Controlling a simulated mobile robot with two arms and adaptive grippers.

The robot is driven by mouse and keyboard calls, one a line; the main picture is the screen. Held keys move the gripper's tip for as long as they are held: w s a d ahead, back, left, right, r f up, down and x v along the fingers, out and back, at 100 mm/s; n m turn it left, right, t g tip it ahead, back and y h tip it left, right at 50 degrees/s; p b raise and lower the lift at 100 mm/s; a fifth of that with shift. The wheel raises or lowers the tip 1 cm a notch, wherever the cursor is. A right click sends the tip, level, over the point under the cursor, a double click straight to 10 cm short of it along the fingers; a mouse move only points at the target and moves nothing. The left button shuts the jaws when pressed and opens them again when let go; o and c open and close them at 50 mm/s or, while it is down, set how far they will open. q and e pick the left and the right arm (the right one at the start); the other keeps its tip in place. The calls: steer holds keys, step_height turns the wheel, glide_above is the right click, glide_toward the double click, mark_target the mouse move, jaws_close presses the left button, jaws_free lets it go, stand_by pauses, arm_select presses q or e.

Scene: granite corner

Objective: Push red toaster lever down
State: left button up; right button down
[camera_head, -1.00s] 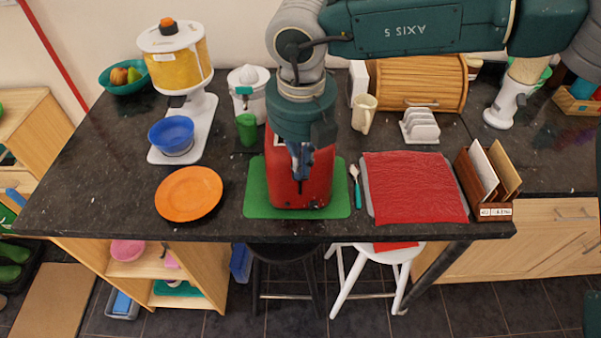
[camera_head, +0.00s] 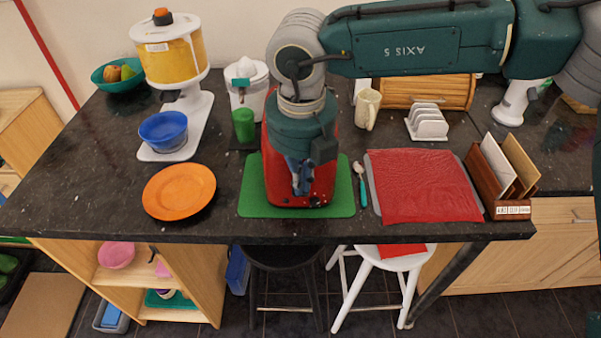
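The red toaster (camera_head: 322,172) stands on a green mat (camera_head: 254,196) near the front edge of the dark counter. My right gripper (camera_head: 300,188) points down in front of the toaster's near face, low and close to it. I cannot tell whether it touches the toaster. Its fingers look close together, but their gap is too small to judge. The toaster's lever is hidden behind the gripper, and my arm covers the toaster's top. My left gripper is not in view.
An orange plate (camera_head: 179,190) lies left of the mat. A spoon (camera_head: 361,184) and a red cloth (camera_head: 420,188) lie to the right. A green cup (camera_head: 243,125) and juicer (camera_head: 246,85) stand behind left. A cream mug (camera_head: 367,108) and toast rack (camera_head: 427,123) stand behind right.

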steer(key=shift+s+r, duration=0.15)
steer(key=s+r+b, duration=0.2)
steer(key=s+r, duration=0.2)
steer(key=r, duration=0.9)
stand_by(0.6)
